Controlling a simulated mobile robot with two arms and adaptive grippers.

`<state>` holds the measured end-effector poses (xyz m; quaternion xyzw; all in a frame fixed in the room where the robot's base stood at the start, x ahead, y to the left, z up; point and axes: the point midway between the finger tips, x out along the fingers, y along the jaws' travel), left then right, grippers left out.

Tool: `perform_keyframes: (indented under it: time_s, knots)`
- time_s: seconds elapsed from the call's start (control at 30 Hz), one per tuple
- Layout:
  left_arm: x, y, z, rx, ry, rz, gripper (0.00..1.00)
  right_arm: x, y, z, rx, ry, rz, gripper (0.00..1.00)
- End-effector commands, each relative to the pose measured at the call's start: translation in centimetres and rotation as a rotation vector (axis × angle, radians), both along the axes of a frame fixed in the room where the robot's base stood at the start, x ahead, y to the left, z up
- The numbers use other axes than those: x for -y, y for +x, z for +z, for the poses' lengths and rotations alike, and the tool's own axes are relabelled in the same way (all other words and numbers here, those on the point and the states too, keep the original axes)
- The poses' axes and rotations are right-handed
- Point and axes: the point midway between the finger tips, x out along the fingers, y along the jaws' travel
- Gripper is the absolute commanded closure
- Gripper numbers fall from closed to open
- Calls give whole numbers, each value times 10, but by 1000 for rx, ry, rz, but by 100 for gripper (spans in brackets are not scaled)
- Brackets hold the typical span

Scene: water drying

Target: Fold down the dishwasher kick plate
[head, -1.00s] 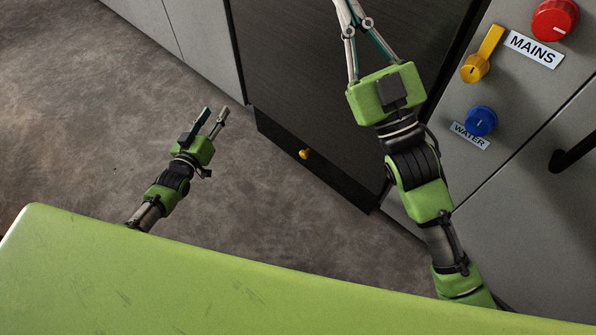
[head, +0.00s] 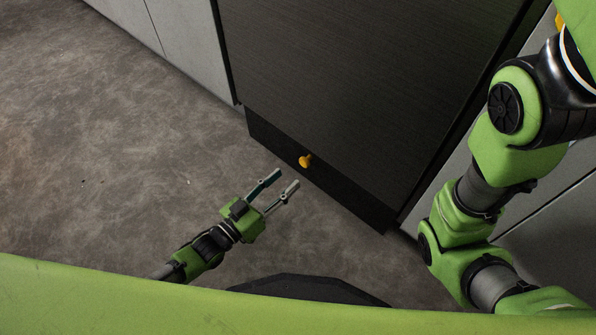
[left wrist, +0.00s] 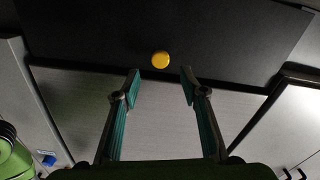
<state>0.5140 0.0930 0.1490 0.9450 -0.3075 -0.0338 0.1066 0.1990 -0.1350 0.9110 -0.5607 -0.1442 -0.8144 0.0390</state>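The dishwasher kick plate (head: 340,185) is a black strip at the foot of the dark dishwasher door (head: 350,80), standing upright. A small yellow knob (head: 305,161) sticks out from it. In the left wrist view the kick plate (left wrist: 220,30) fills the top, and the knob (left wrist: 160,60) lies ahead, between the lines of the fingers. My left gripper (head: 279,183) is open and empty, a short way in front of the knob and not touching it. It also shows in the left wrist view (left wrist: 160,82). My right arm is at the right; its gripper is outside the head view.
Grey cabinet fronts (head: 165,30) stand left of the dishwasher, with more grey panels (head: 550,210) at the right. The grey floor (head: 90,150) is clear at the left and in front of the kick plate.

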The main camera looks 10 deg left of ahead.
Motion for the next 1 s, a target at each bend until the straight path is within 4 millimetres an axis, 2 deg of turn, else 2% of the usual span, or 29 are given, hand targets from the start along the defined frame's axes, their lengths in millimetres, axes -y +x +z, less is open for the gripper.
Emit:
perform_keyframes:
  time_s: [0.03, 0.3, 0.5, 0.77, 0.9, 0.93, 1.0]
  knots:
    - [8, 10, -4, 4, -3, -1, 60, 0, 1, -12, -4, -1, -1, 100]
    - [33, 45, -3, 2, -1, -1, 60, 0, 2, -33, -5, -1, -1, 100]
    - [40, 55, -1, 0, 0, 0, 60, -1, 2, -37, -5, -1, -1, 100]
    - [40, 55, 0, -1, 1, 1, 60, -1, 1, -36, -4, -2, 0, 100]
    - [40, 55, 0, -1, 1, 1, 97, -1, 1, -37, -4, -2, 0, 100]
    - [40, 55, 0, -1, 1, 1, 100, -1, 1, -36, -4, -2, 0, 100]
    - [40, 55, 0, -1, 1, 1, 100, -1, 2, -37, -4, -2, 0, 100]
